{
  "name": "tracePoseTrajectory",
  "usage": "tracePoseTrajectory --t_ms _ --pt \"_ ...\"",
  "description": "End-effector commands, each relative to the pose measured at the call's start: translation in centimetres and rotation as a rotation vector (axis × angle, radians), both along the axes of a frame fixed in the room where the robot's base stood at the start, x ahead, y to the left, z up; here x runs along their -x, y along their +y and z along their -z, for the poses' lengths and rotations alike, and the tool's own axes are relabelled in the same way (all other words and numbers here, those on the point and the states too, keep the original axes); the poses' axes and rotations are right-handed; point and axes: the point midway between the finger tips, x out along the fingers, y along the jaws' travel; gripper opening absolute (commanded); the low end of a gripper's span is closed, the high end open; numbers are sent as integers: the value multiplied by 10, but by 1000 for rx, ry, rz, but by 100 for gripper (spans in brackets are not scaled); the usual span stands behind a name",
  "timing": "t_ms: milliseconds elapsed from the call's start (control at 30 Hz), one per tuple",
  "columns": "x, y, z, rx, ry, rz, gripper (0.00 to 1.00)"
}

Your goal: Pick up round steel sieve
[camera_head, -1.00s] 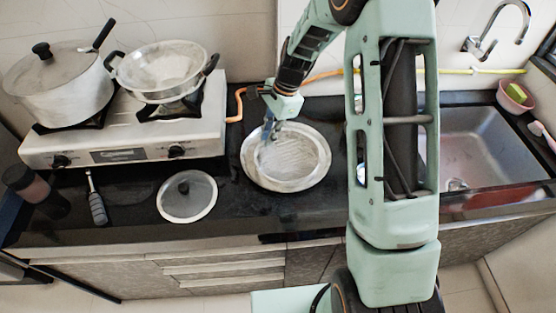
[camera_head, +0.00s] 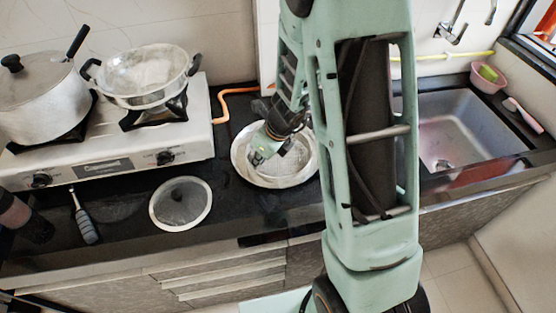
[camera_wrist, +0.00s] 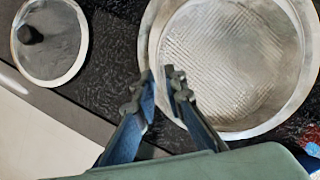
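The round steel sieve (camera_head: 290,163), a pale metal bowl with a woven-looking inside, lies in a wider shallow round dish (camera_head: 242,168) on the black counter. In the wrist view the sieve (camera_wrist: 235,60) fills the upper right, inside the dish's broad pale rim (camera_wrist: 152,30). My gripper (camera_head: 256,157) is tilted down at the left side of these two. In the wrist view my gripper (camera_wrist: 163,82) has its fingertips a narrow gap apart, with pale metal showing between them. Whether they touch the rim is unclear. My arm hides part of the right side in the head view.
A round glass lid (camera_head: 181,204) lies left of the dish. A stove (camera_head: 110,165) bears a lidded pot (camera_head: 45,105) and a two-handled pan (camera_head: 145,75). A dark-handled utensil (camera_head: 84,218) lies in front. A sink (camera_head: 460,125) is at right.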

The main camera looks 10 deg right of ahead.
Motion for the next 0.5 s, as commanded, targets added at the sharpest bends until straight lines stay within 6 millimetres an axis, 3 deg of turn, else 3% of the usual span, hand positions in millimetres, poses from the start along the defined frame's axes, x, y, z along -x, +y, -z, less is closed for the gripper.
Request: tracePoseTrajectory --t_ms 500 --pt "-11 8 58 -1 1 -2 11"
